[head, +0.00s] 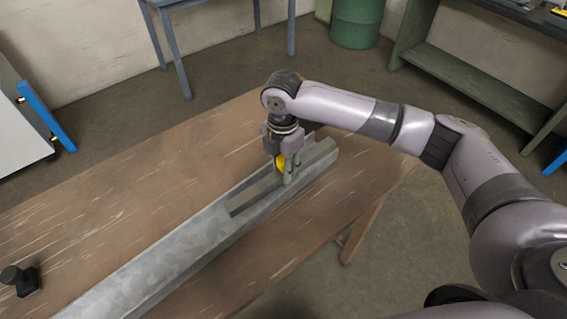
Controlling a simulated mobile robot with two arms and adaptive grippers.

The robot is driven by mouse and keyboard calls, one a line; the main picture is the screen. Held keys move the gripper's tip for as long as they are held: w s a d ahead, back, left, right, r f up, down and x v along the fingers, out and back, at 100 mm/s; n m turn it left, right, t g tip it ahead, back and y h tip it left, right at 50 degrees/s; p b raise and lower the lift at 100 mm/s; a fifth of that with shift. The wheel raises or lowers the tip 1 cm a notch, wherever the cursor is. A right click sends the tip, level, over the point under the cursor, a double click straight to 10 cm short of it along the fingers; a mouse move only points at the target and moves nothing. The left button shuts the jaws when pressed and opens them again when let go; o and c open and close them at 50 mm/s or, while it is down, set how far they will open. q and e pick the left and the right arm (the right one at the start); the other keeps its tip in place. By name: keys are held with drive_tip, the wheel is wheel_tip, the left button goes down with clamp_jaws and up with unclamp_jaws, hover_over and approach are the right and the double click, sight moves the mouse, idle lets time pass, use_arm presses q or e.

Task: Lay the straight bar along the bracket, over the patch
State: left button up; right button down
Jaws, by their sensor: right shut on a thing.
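A long grey metal bracket (165,262) lies diagonally across the wooden table, from the bottom left towards the middle. A straight dark grey bar (250,199) runs lengthwise at the bracket's upper right part, roughly in line with it. My right gripper (286,181) points down over the bar and is shut on it. A small yellow part (281,163) shows between the gripper's fingers. I cannot tell whether the bar touches the bracket or is held just above it. The patch cannot be made out. My left gripper is not in view.
The wooden table (110,205) is mostly clear on both sides of the bracket. A small black object (20,279) stands at its left end. A blue-grey stand (176,52), a green drum (356,22) and a green shelf bench (465,80) are beyond it.

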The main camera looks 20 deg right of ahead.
sight(283, 158)
drive_tip(key=c, duration=1.2)
unclamp_jaws()
drive_tip(key=shift+r, duration=0.1)
wheel_tip(283, 158, up, 13)
drive_tip(key=b, duration=0.2)
drive_tip(key=shift+b, duration=0.4)
drive_tip(key=shift+a, duration=0.1)
